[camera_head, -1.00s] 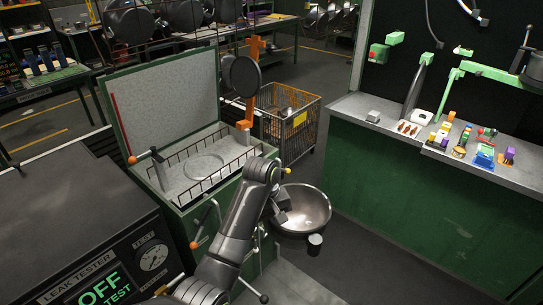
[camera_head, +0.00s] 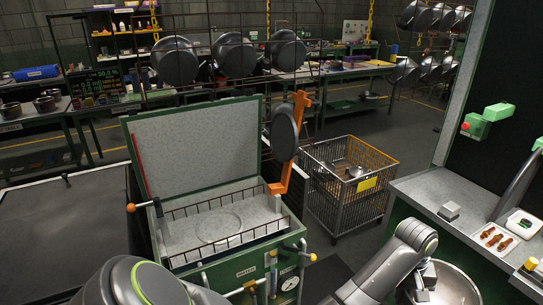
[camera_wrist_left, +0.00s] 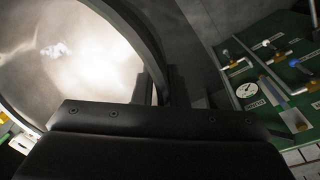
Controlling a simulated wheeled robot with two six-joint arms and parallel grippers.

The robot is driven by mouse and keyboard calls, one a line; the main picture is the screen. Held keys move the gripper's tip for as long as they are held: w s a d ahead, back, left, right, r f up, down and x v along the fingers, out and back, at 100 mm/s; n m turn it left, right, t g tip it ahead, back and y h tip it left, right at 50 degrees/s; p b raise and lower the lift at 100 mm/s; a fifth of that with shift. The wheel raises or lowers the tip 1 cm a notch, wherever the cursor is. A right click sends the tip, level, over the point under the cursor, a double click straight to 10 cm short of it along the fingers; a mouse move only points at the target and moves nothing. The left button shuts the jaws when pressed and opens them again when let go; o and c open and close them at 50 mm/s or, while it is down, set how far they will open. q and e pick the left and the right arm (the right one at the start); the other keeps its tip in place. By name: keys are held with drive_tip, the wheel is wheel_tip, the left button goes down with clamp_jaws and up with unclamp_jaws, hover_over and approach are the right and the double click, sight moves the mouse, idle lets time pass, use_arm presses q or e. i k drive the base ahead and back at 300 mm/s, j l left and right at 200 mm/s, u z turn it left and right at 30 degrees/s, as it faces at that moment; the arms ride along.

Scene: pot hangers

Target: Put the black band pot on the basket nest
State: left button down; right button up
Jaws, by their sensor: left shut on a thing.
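The held pot is a wide, shiny steel bowl (camera_head: 468,287), cut off by the bottom edge of the head view. Its bright inside and dark rim fill the upper left of the left wrist view (camera_wrist_left: 65,60). I cannot make out a black band for sure. My left gripper (camera_head: 425,280) is shut on the pot's side, in front of the green bench. A pale round ring (camera_head: 218,226), likely the basket nest, lies bare inside a wire-railed basket (camera_head: 185,250) in the open green tank, left of the gripper. My right gripper is not in view.
The raised lid (camera_head: 195,135) stands behind the tank. An orange upright (camera_head: 290,165) with a dark round disc (camera_head: 284,132) rises at its right corner. A wire cart (camera_head: 345,190) holding metal pieces stands right of it. The bench (camera_head: 445,225) is close at right.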

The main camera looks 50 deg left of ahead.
sight(222, 230)
drive_tip(key=i+l+u, duration=0.1)
drive_tip(key=i+u, duration=0.15)
drive_tip(key=u, duration=0.25)
drive_tip(key=i+l+u, duration=0.2)
drive_tip(key=u, duration=0.25)
drive_tip(key=i+l+u, duration=0.25)
drive_tip(key=u, duration=0.25)
drive_tip(key=i+u, duration=0.2)
drive_tip(key=i, duration=0.2)
drive_tip(key=i+l+u, duration=0.2)
drive_tip(key=i, duration=0.15)
drive_tip(key=i+l+u, duration=0.2)
drive_tip(key=i, duration=0.2)
